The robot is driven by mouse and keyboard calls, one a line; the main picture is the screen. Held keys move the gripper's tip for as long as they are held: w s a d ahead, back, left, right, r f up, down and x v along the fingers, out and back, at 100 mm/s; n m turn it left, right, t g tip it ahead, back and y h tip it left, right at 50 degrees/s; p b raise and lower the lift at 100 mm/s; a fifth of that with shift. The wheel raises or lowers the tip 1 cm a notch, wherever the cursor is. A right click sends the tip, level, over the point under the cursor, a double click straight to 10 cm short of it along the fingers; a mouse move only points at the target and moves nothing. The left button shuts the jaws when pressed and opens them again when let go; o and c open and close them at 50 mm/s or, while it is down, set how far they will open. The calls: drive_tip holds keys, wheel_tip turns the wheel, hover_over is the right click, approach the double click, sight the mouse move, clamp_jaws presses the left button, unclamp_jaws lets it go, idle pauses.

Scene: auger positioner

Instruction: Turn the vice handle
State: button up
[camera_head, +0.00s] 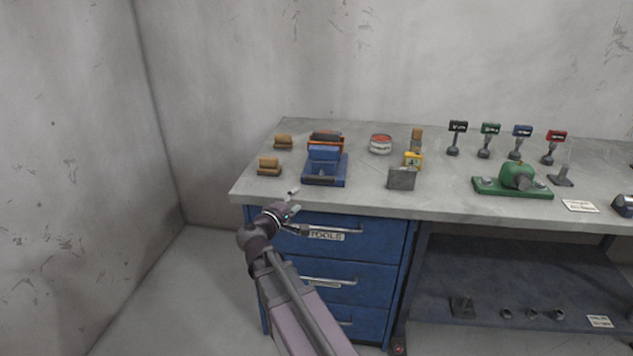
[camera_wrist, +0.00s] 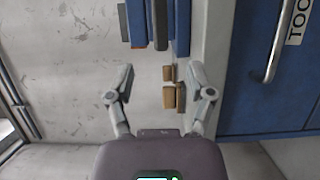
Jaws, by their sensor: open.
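A green device (camera_head: 517,176) with a round body and a grey end piece stands on a green base plate at the right of the bench. It may be the vice, but I cannot make out a handle on it. A dark blue and grey item (camera_head: 624,203) is cut off at the right edge, and I cannot tell what it is. My gripper (camera_head: 294,201) is at the bench's front left edge, far left of the green device. In the wrist view my gripper (camera_wrist: 162,84) is open, with nothing held between its fingers.
On the bench (camera_head: 360,202) are tan blocks (camera_head: 269,164), a blue box (camera_head: 325,170), a red and white tin (camera_head: 380,144), a grey block (camera_head: 401,178) and several small signs on stands (camera_head: 457,137). Blue drawers (camera_head: 335,250) with bar handles are below.

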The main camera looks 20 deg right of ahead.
sight(318, 181)
drive_tip(key=x, duration=1.3)
drive_tip(key=shift+w+d, duration=0.15)
drive_tip(key=shift+d, duration=0.1)
